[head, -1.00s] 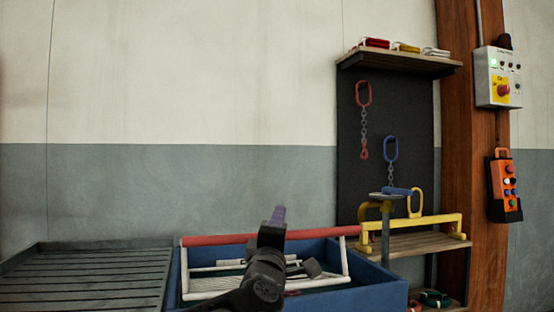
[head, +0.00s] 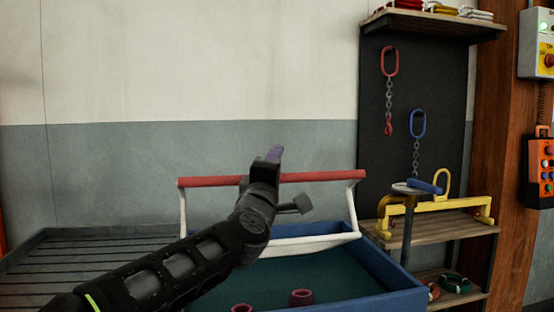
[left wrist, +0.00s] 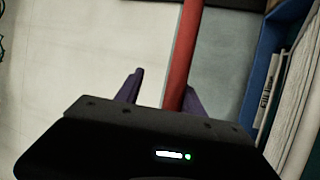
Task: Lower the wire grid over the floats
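The wire grid (head: 184,212) has a red top bar and a white frame; it hangs level, its lower edge near the far rim of a blue crate (head: 375,262). My left gripper (head: 272,163) is at the middle of the red bar. In the left wrist view the red bar (left wrist: 185,50) runs between the purple fingers (left wrist: 162,85), close to the right one; finger contact is partly hidden. Two reddish floats (head: 302,297) (head: 242,308) show inside the crate near the bottom of the head view. My right gripper is not in view.
A dark slatted surface (head: 60,265) lies left of the crate. To the right stand a wooden shelf with a yellow bar (head: 440,214) and a post with a round top (head: 410,190). Chains (head: 389,90) hang on a dark board behind.

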